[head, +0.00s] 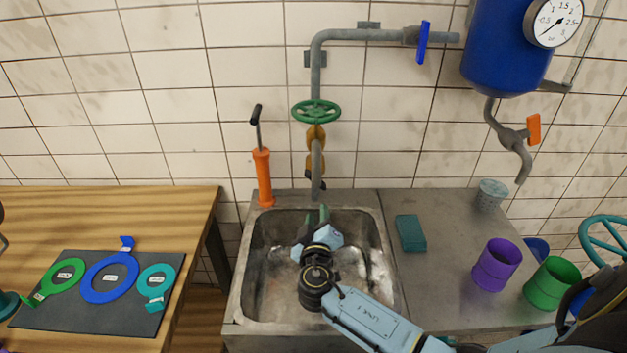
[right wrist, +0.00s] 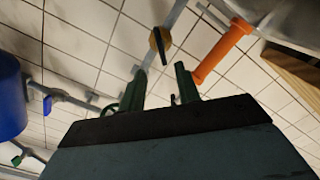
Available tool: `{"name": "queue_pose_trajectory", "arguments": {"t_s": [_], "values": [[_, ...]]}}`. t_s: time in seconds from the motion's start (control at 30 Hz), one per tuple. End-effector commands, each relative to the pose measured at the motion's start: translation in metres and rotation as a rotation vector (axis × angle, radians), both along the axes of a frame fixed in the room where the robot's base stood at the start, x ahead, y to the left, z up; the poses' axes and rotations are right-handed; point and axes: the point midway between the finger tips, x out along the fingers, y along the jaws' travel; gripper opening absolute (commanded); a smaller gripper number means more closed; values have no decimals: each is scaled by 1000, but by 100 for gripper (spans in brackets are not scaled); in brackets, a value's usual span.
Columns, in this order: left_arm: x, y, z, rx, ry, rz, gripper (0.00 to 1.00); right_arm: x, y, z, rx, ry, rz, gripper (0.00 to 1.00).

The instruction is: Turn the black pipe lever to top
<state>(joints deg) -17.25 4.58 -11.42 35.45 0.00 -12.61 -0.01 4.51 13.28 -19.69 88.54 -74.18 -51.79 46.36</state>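In the right wrist view, the black lever (right wrist: 162,47) shows against a round yellow fitting (right wrist: 154,40). My right gripper (head: 317,214) is over the sink, below and in front of the lever. Its two green fingers (right wrist: 161,82) are apart with nothing held between them. The lever lies beyond the fingertips, and no contact shows. My left gripper does not show.
A green wheel (head: 316,111) sits above on the pipe. An orange pump (head: 263,178) stands left of the pipe. The sink (head: 245,290) is below my right gripper. A teal sponge (head: 411,233) and purple cup (head: 496,265) are on the right counter.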

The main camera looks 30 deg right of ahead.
Motion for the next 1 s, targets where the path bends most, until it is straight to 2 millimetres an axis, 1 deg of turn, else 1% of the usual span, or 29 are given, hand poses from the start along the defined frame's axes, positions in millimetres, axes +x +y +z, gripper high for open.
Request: {"name": "queue_pose_trajectory", "arguments": {"t_s": [0.03,0.13,0.23,0.47,0.7,0.9,1.0], "values": [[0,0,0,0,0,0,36,6,1,3,-21,-13,13,33],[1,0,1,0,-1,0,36,14,0,6,-42,-25,28,33],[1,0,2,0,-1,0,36,24,-5,7,-45,-28,29,33],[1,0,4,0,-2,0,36,58,-28,7,-44,-25,26,33],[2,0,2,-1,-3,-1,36,94,-49,6,-43,-25,27,33],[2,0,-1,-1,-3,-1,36,114,-62,5,-43,-25,27,33],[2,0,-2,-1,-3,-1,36,120,-65,5,-42,-25,26,33]]}}
